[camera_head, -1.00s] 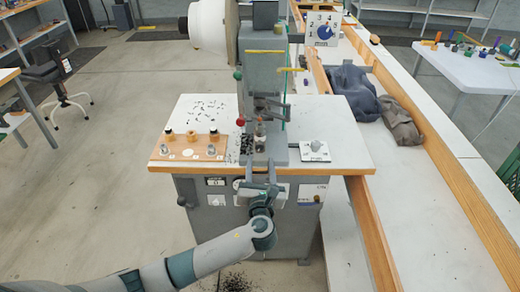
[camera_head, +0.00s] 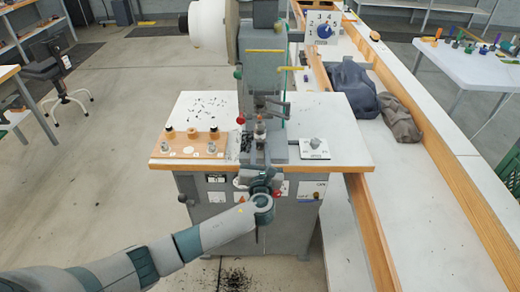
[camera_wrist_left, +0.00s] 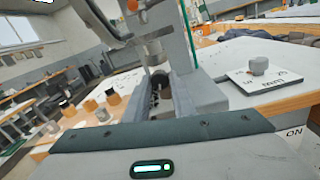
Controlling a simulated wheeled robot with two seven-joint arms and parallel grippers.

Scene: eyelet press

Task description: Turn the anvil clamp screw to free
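The grey eyelet press (camera_head: 262,75) stands on the white table in the head view. Its metal anvil post (camera_head: 260,130) shows above my left gripper (camera_head: 258,160), and also in the wrist view (camera_wrist_left: 154,50). My left gripper is at the front of the press base, pointing into it. In the wrist view its two grey fingers (camera_wrist_left: 160,98) are apart, with a small dark part between them. I cannot tell whether they touch it. The clamp screw itself is not clearly seen; the gripper hides the press front. My right gripper is not in view.
A knob on a marked white plate (camera_head: 315,148) sits right of the press. A wooden board (camera_head: 188,150) with several posts and knobs is at left. Dark bags (camera_head: 352,88) lie on the bench at right.

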